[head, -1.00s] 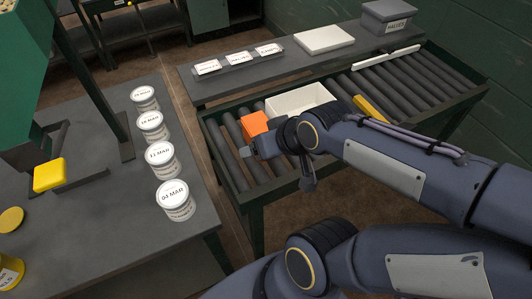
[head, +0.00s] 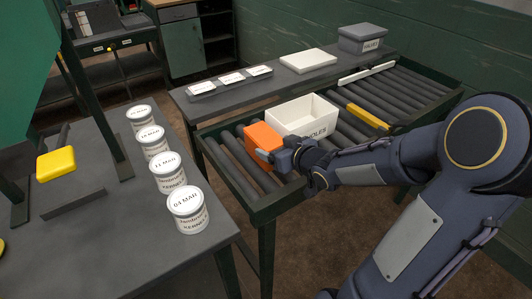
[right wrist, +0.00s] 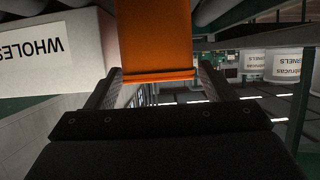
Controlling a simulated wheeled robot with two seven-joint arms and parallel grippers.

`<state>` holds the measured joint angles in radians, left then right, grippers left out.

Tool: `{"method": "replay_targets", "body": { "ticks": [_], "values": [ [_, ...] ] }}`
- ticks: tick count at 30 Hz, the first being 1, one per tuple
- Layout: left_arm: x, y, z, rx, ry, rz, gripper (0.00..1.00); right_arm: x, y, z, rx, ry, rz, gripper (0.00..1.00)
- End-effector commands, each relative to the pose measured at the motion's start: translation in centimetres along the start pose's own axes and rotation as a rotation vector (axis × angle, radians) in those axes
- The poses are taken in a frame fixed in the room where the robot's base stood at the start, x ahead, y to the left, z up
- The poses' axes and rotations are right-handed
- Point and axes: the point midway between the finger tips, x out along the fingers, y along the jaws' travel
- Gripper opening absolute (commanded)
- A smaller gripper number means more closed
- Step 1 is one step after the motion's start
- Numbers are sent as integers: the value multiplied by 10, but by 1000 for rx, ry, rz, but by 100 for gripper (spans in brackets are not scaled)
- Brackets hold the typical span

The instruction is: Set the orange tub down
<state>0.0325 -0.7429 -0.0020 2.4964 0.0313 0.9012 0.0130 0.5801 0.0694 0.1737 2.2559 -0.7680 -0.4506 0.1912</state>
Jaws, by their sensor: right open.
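The orange tub (head: 263,136) stands upright on the roller conveyor (head: 231,154), left of the white bin. My right gripper (head: 266,156) is open at the tub's near side. In the right wrist view the tub (right wrist: 158,38) lies straight ahead of the open right gripper (right wrist: 154,76), its rim between or just beyond the fingertips; I cannot tell whether they touch it. My left gripper is not in view.
The white bin marked WHOLES (head: 302,116) stands close right of the tub; its label also shows in the wrist view (right wrist: 50,50). A yellow bar (head: 367,116) lies farther right on the rollers. Several white tins (head: 187,211) line the left table.

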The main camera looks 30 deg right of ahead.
Motion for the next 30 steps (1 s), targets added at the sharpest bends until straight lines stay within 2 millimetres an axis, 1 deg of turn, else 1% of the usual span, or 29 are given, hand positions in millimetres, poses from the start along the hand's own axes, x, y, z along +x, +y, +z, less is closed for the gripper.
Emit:
{"method": "replay_targets", "body": {
  "ticks": [1,3,7,10,16,17,27,30],
  "values": [
    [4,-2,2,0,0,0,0,9,0,1,0,1,-3,76],
    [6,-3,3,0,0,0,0,21,2,0,0,-1,-2,76],
    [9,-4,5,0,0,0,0,37,2,-1,0,0,-2,76],
    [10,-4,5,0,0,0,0,42,2,-2,-1,0,0,76],
    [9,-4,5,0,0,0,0,42,2,-3,-1,-1,1,76],
    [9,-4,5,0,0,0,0,42,2,-3,-1,-1,1,75],
    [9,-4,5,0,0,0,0,42,2,-4,-1,2,1,31],
    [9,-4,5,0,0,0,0,42,2,-4,-1,2,1,31]
  ]
}}
